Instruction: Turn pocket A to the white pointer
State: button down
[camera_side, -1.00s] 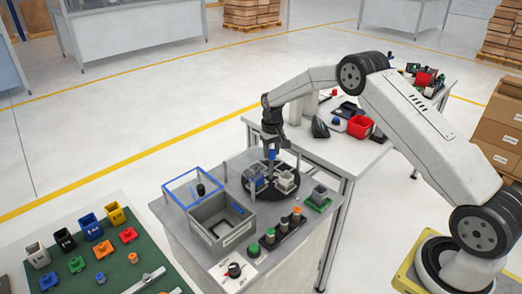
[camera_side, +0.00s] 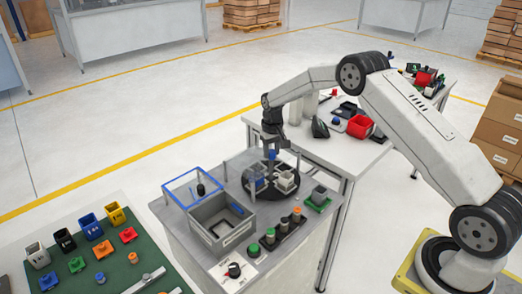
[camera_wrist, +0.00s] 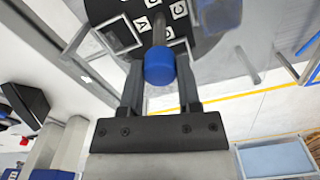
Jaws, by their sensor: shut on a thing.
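A round black turntable (camera_side: 262,194) sits on the grey bench. Small pockets stand on it, a light grey one (camera_side: 287,181) at its right and a blue-edged one (camera_side: 256,184) at its left. I cannot make out the white pointer in either view.

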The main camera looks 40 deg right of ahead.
jog(key=shift+m, duration=0.7)
dwell(0.5)
jog(key=shift+m, duration=8.3)
jog(key=shift+c, duration=1.5)
grip_release()
jog(key=shift+r, duration=0.1)
